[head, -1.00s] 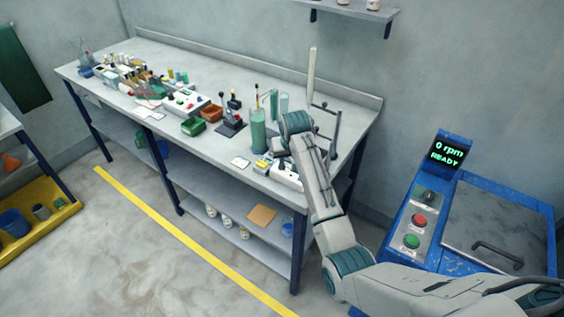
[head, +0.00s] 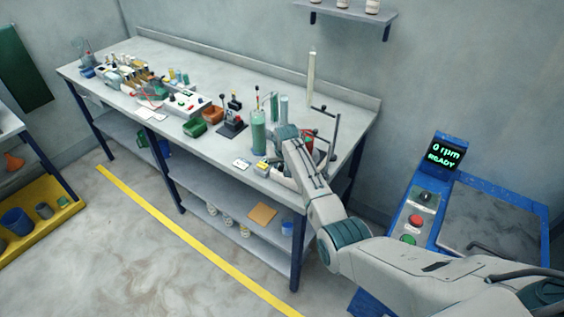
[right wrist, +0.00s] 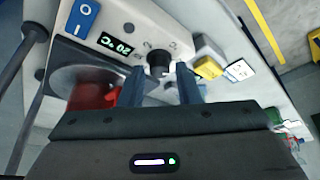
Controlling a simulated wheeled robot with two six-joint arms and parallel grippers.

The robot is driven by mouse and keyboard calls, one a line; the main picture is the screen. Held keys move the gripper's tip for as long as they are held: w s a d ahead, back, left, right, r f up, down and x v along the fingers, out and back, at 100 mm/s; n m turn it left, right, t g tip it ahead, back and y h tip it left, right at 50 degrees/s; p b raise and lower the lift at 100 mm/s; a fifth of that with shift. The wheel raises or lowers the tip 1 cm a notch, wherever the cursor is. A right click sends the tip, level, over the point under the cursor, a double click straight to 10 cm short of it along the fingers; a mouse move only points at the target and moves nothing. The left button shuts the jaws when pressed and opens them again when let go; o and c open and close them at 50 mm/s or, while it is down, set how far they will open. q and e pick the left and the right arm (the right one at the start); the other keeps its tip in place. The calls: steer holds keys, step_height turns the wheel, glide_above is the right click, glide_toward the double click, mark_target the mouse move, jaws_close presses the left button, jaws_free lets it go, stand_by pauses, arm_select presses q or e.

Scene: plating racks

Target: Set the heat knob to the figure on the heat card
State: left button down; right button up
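The heat knob (right wrist: 158,61) is a dark round knob on the white front of the hotplate (right wrist: 128,18) in the right wrist view, beside a display (right wrist: 115,45) reading 20 °C. My right gripper (right wrist: 161,70) is open, its two dark blue fingers pointing at the knob with the knob between their tips. I cannot tell whether they touch it. A small white card (right wrist: 240,70), likely the heat card, lies beside it; its figure is too small to read. In the head view the card (head: 242,163) lies at the bench's front edge, and my arm hides the knob. My left gripper is out of view.
A blue rocker switch (right wrist: 83,15) is beside the display. A red object (right wrist: 91,96) is at the round plate. A yellow block (right wrist: 208,68) sits near the knob. A green cylinder (head: 258,132) stands left of my arm. A blue machine (head: 451,140) reads 0 rpm READY.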

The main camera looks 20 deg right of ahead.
steer(key=shift+w+f, duration=0.1)
steer(key=shift+f, duration=0.2)
jaws_close()
